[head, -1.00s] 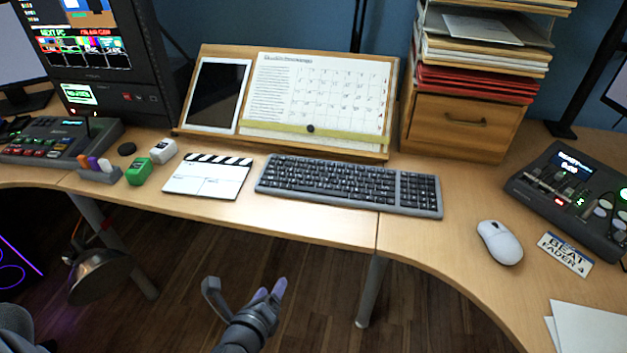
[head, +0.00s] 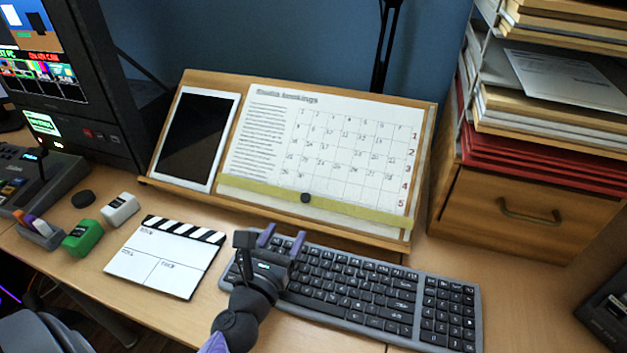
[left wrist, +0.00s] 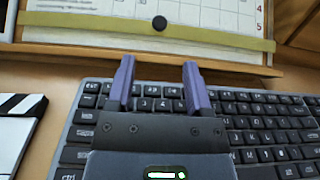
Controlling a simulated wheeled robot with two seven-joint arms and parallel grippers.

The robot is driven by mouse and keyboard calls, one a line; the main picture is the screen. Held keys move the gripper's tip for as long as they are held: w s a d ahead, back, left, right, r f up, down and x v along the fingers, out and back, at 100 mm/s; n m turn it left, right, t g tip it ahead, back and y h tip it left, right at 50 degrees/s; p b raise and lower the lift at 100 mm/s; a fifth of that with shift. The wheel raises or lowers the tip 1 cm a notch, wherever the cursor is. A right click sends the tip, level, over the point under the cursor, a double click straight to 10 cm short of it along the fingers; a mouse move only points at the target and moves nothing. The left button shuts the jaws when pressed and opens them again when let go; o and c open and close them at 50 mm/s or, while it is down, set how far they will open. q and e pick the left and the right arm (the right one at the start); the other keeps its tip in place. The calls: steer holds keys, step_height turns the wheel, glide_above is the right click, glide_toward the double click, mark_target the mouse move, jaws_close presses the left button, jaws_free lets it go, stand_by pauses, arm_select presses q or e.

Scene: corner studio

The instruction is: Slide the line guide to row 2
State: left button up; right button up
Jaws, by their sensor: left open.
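The line guide is a yellow-green strip (head: 355,211) with a round black knob (head: 305,197). It lies across the lower part of the calendar sheet (head: 340,140) on the tilted wooden board (head: 424,150). Red row numbers run 1 to 5 down the sheet's right edge; the strip's right end sits just below the 5. The strip (left wrist: 215,38) and knob (left wrist: 159,23) also show in the left wrist view. My left gripper (head: 282,237) is open and empty above the keyboard's back edge, in front of and below the knob, apart from it. My right gripper is not in view.
The keyboard (head: 350,290) lies under my left gripper. A clapperboard (head: 165,258) lies left of it. A tablet (head: 196,138) leans on the board's left side. A wooden drawer (head: 530,212) with stacked papers stands right of the board. A monitor stands at the left.

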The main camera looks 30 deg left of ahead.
mark_target(305, 196)
arm_select(q)
steer(key=x, duration=1)
jaws_close()
stand_by(1.3)
